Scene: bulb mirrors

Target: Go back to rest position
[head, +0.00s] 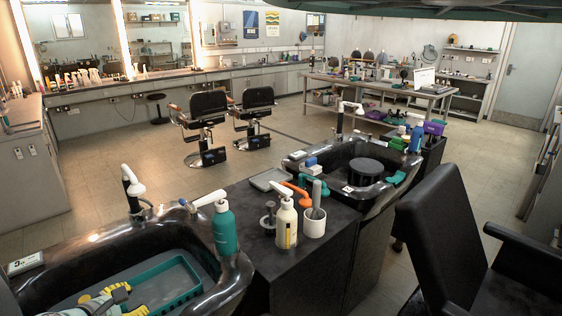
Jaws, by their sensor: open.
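My gripper (126,300) shows at the bottom left edge, with yellow parts on a grey body, cut off by the frame. It is open over the near-left black wash basin (45,285), beside a teal tray (172,292) in it. I see nothing between its fingers. I cannot tell whether it touches the tray.
A dark counter (262,262) carries a teal pump bottle (224,230), a cream bottle (286,225) and a white cup (315,223). A second basin (335,160) lies beyond. A black chair (440,240) stands at right. The floor (110,165) behind the counter is clear up to two salon chairs (208,110).

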